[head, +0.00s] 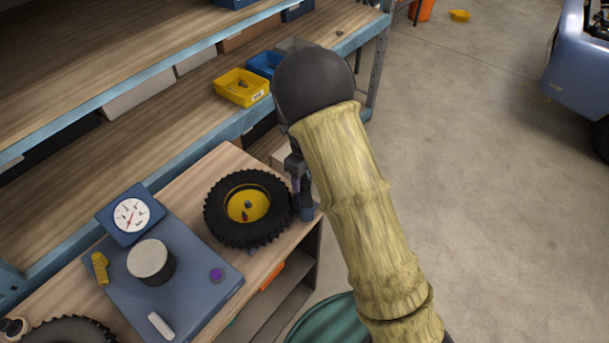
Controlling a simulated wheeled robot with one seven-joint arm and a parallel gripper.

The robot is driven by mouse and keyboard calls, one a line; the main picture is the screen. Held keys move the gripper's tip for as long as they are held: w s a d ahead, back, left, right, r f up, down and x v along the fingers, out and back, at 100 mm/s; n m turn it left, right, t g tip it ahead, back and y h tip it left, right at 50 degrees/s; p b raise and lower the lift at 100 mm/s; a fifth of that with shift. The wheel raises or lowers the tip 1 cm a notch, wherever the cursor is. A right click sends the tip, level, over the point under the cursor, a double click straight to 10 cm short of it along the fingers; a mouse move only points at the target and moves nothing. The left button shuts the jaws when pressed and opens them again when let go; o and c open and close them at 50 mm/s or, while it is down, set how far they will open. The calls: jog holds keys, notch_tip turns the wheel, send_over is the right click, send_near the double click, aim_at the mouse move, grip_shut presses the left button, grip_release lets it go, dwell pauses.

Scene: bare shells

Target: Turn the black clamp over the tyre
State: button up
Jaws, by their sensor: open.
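The black tyre (219,228) lies flat on the wooden bench, around a yellow hub with small red and blue parts at its centre. A dark upright shape (297,172) with a blue block-like part (306,212) stands close to the tyre's right side. It is partly covered by my yellow-sleeved arm, and I cannot tell which of it is the black clamp and which is my gripper. My gripper is at the tyre's right edge, open, with its fingertips mostly hidden. Whether it touches the clamp cannot be seen.
Left of the tyre is a blue plate (198,306) with a dial gauge (131,215), a grey-topped cylinder (149,261) and a purple knob (216,275). A second tyre (68,332) lies at bottom left. Shelves with a yellow bin (241,88) stand behind.

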jog(key=shift+f, duration=0.55)
jog(key=shift+c, duration=0.3)
grip_shut()
